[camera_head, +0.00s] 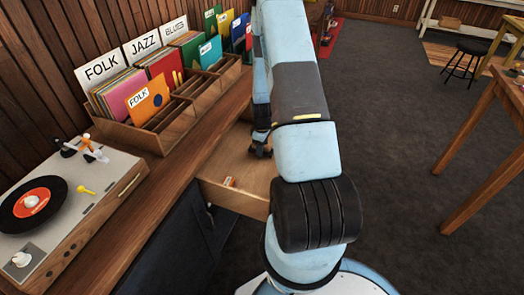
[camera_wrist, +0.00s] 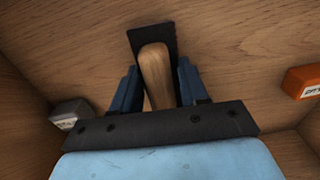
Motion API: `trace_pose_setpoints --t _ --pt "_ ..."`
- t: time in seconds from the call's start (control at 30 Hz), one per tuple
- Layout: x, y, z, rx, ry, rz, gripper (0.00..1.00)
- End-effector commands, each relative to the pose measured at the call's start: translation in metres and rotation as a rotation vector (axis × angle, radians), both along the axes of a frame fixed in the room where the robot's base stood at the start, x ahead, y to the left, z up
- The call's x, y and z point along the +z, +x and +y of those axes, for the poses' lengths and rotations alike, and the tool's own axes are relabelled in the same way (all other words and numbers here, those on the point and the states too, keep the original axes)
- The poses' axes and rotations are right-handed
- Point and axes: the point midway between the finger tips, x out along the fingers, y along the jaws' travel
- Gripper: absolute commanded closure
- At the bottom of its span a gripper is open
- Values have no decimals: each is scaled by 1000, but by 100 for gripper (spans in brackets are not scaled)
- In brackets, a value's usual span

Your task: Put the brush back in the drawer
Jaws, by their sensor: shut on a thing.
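The open wooden drawer (camera_head: 228,198) juts out from the counter in the head view, partly hidden by my arm. My gripper (camera_head: 260,150) is at or inside the drawer in that view. In the wrist view my gripper (camera_wrist: 154,92) is shut on the brush (camera_wrist: 155,65), its two blue fingers on either side of the wooden handle. The brush's dark head lies beyond the fingertips, close over the drawer's wooden bottom (camera_wrist: 240,45). I cannot tell whether the brush touches the bottom.
An orange box (camera_wrist: 302,81) lies in the drawer at right, and a grey block (camera_wrist: 70,112) at left. Drawer walls are close on both sides. On the counter stand a turntable (camera_head: 75,200) and wooden record bins (camera_head: 150,132). A table (camera_head: 505,100) stands at right.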

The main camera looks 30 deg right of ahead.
Motion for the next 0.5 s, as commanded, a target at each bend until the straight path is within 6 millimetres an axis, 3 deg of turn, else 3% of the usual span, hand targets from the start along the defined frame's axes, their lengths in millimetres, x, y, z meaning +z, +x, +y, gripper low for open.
trace_pose_setpoints --t 0.13,0.47,0.5 --pt "-16 0 0 0 1 1 85" --pt "-18 0 0 0 0 0 85" --pt "-18 0 0 0 0 0 54"
